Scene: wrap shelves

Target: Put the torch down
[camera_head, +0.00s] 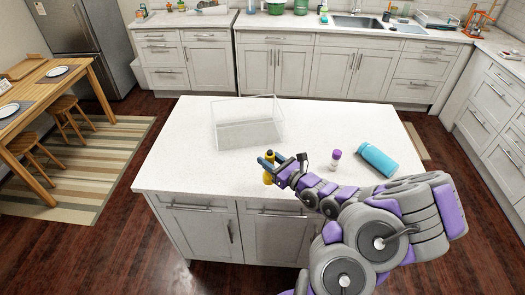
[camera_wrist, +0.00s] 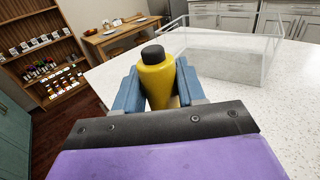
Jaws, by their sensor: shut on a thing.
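The torch is a yellow body with a dark cap (camera_wrist: 157,78), held upright between the two blue fingers of my gripper (camera_wrist: 158,92) in the wrist view. In the head view the yellow torch (camera_head: 268,175) shows at the front edge of the white island counter (camera_head: 185,160), with my gripper (camera_head: 272,163) shut around it. The torch's lower end is hidden by my gripper in the wrist view, so I cannot tell whether it touches the counter.
A clear open box (camera_head: 247,133) stands on the counter behind my gripper. A purple-capped bottle (camera_head: 334,160) and a blue cylinder lying down (camera_head: 377,159) are to the right. The counter's left part is bare. A dining table (camera_head: 45,85) is at far left.

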